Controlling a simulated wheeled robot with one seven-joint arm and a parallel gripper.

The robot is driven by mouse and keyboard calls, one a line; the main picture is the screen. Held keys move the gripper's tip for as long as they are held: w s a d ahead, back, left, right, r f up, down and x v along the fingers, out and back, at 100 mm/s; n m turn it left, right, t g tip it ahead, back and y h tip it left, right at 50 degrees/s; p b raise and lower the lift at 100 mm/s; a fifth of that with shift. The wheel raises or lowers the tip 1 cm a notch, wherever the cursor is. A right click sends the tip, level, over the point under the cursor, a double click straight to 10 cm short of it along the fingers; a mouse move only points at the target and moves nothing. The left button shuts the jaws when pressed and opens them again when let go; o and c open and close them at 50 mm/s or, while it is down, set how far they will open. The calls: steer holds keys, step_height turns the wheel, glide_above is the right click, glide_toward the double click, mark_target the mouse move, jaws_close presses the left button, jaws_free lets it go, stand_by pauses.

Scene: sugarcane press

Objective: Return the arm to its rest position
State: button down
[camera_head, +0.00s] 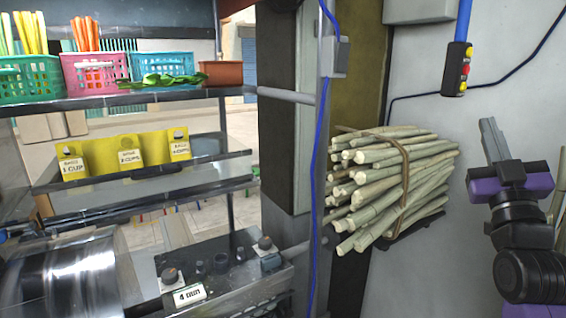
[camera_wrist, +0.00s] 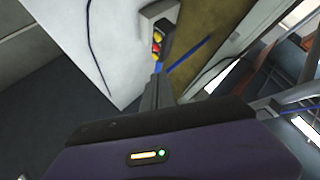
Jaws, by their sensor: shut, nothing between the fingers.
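My gripper (camera_head: 490,140) is at the right of the head view, on my black and purple arm. Its grey fingers are together, point up and slightly left, and hold nothing. In the wrist view the closed fingers (camera_wrist: 158,92) show beyond the purple housing. The fingers stand apart from the sugarcane bundle (camera_head: 395,185), to its right, in front of the pale wall.
A pendant (camera_head: 457,69) with red and yellow buttons hangs above the fingers; it also shows in the wrist view (camera_wrist: 157,43). The metal press drum (camera_head: 60,280), control knobs (camera_head: 170,277), yellow cup holders (camera_head: 125,152) and a shelf of baskets (camera_head: 95,72) stand at left.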

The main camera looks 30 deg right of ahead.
steer(key=s+a+f+m+g+y, duration=0.1)
steer(key=s+a+f+y, duration=0.2)
steer(key=a+f, duration=0.9)
steer(key=s+a+f+m+y, duration=0.25)
steer(key=a+f, duration=0.65)
steer(key=f, duration=0.5)
steer(key=s+a+f+n+g+y, duration=0.2)
steer(key=s+a+f+y, duration=0.3)
steer(key=s, duration=0.5)
steer(key=s+a+f+n+g+y, duration=0.3)
steer(key=s+a+f+n+y, duration=0.1)
steer(key=s+a+f, duration=0.5)
steer(key=shift+s+a+y, duration=0.35)
steer(key=shift+s+a, duration=0.3)
steer(key=shift+n, duration=0.25)
